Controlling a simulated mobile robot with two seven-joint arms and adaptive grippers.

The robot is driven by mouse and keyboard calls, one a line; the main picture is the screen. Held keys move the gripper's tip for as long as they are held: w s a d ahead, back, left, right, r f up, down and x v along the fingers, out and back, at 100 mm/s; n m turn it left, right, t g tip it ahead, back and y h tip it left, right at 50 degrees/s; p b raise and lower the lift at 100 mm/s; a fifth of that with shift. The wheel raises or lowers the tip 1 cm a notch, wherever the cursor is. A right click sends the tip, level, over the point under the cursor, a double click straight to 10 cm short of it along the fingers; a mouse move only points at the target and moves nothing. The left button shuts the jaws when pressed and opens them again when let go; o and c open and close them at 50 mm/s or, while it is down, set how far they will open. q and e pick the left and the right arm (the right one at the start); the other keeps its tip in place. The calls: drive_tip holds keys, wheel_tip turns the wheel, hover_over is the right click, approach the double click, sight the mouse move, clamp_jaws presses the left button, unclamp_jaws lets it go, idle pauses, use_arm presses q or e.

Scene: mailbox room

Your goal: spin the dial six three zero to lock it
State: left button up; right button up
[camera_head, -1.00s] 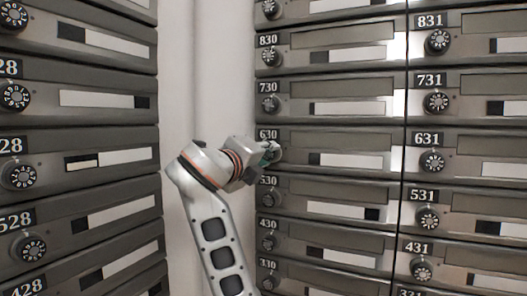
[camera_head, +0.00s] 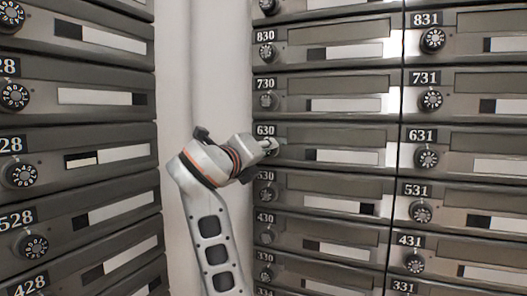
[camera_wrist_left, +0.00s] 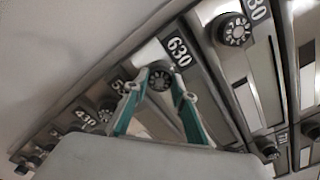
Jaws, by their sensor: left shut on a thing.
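The mailbox labelled 630 (camera_head: 340,137) is in the right bank of grey boxes in the head view. Its round black dial with pale markings (camera_wrist_left: 160,81) shows in the left wrist view, just below the 630 label (camera_wrist_left: 179,51). My left gripper (camera_head: 268,145) reaches it from the left in the head view and mostly hides the dial there. In the left wrist view its two teal fingers with pale tips (camera_wrist_left: 160,73) lie on either side of the dial, shut on it. My right gripper is in neither view.
Dial 730 (camera_head: 269,100) sits above and dial 530 (camera_head: 267,194) below, partly behind my wrist. Another bank of mailboxes (camera_head: 80,120) stands on the left. A pale wall strip (camera_head: 205,60) separates the banks.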

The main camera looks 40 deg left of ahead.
use_arm(q)
drive_tip(key=o, duration=1)
drive_tip(key=shift+a+r, duration=0.15)
drive_tip(key=shift+r, duration=0.05)
drive_tip(key=shift+o, duration=0.4)
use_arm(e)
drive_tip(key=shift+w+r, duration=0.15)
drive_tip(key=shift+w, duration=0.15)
use_arm(q)
drive_tip(key=shift+f, duration=0.1)
drive_tip(key=v, duration=0.7)
drive_tip(key=shift+s, duration=0.25)
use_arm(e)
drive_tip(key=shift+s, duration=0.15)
